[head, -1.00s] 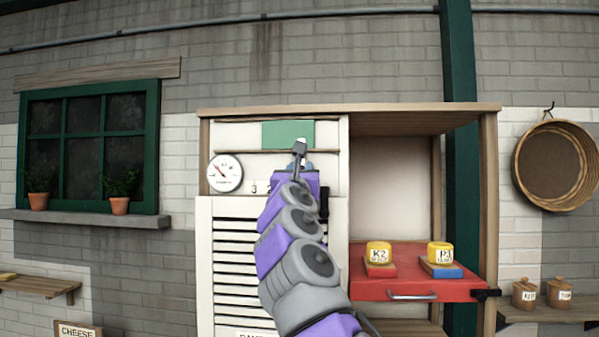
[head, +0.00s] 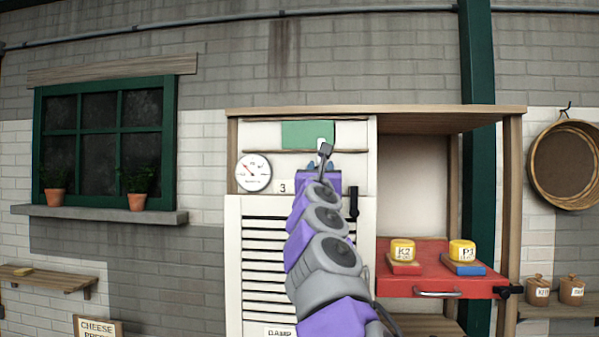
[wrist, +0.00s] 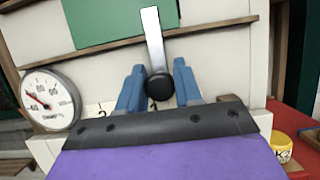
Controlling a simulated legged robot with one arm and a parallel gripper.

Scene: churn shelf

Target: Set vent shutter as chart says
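A green panel (head: 309,134), which looks like the vent shutter, sits in the pale upper part of the cabinet between two wooden rails; it also fills the top of the wrist view (wrist: 110,20). A silver lever bar (wrist: 152,40) with a black round end (wrist: 160,87) stands in front of it. My gripper (wrist: 158,82) has two blue fingers spread either side of the black end, with visible gaps. In the head view my gripper (head: 322,165) is just below the panel. A round gauge (head: 253,172) with a red needle is left. I cannot identify the chart.
A card reading 3 (head: 283,188) is partly beside my arm. A red drawer (head: 440,284) holds yellow-topped weights K2 (head: 403,251) and P1 (head: 462,251). Open shelf space lies above.

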